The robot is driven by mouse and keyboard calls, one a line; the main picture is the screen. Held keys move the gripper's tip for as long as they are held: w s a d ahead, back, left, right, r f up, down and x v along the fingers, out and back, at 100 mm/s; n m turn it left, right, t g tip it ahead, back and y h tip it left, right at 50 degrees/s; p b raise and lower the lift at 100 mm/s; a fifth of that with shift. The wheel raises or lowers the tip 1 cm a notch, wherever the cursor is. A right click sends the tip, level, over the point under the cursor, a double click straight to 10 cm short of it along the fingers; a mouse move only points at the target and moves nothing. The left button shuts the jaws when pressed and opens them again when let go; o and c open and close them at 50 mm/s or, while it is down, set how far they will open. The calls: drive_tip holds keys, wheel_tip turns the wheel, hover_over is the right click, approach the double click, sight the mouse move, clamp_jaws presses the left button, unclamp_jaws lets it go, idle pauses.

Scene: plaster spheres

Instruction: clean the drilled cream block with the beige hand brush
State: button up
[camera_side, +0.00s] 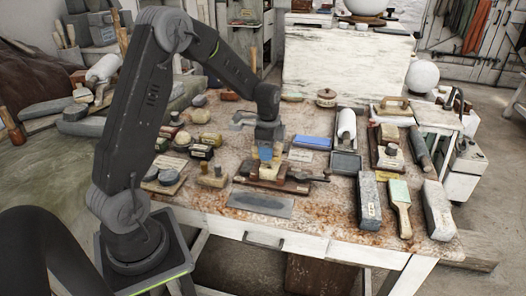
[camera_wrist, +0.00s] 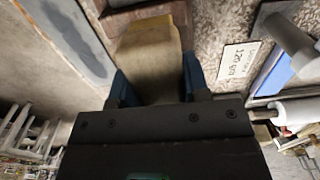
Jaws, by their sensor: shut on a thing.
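My gripper (camera_side: 266,155) is low over the middle of the bench, with its blue fingers shut on a beige, block-like thing. This looks like the beige hand brush (camera_wrist: 152,52), which fills the gap between the fingers in the wrist view. Its bristles are not visible. In the side view, a cream shape (camera_side: 268,172) shows just below the fingers, above a reddish-brown board (camera_side: 246,181). I cannot tell whether this shape is the held brush or the drilled cream block. No drilled holes can be made out.
A dark tool (camera_side: 308,176) lies right of the gripper, and a flat grey plate (camera_side: 260,205) lies in front. A blue slab (camera_side: 312,142) is behind right. Several small blocks crowd the left; a green-and-tan brush (camera_side: 399,205) and long grey stones stand right.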

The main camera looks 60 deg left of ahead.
drive_tip(key=shift+r, duration=0.15)
drive_tip(key=shift+r, duration=1.2)
drive_tip(key=shift+r, duration=0.1)
drive_tip(key=shift+r, duration=1.9)
